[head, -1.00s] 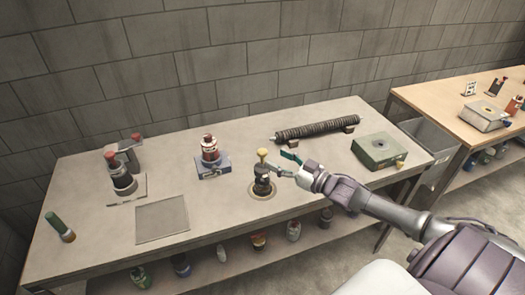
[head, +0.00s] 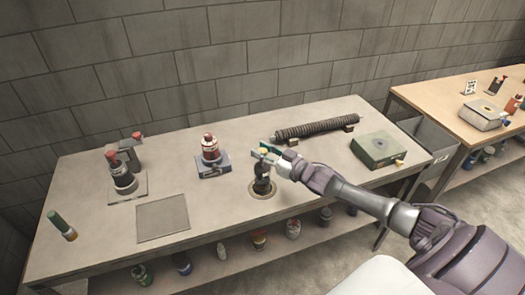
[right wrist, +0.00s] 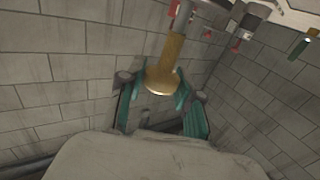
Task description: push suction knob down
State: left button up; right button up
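The suction knob is a pale yellow-gold knob (head: 263,151) on top of a small dark upright device (head: 262,181), which stands in a round plate (head: 262,191) let into the table. My right gripper (head: 264,151) is at knob height and partly hides the knob. In the right wrist view the gold knob (right wrist: 162,80) sits between the teal-padded fingers (right wrist: 161,98), which stand apart on both sides of it. I cannot tell whether they touch it. My left gripper is out of view.
A red-topped device on a blue base (head: 213,165) stands left of the knob. A ribbed dark tube (head: 317,129) lies behind. A green box (head: 378,149) is at the right, and a flat grey plate (head: 162,218) at the left. The table (head: 100,245) has bare room in front.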

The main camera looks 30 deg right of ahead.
aim_at(262, 178)
grip_shut()
jog(key=shift+f, duration=0.1)
notch_tip(262, 178, down, 2)
jog(key=shift+f+b, duration=0.15)
jog(key=shift+b, duration=0.8)
jog(key=o, duration=0.5)
grip_release()
jog(key=shift+o, duration=0.8)
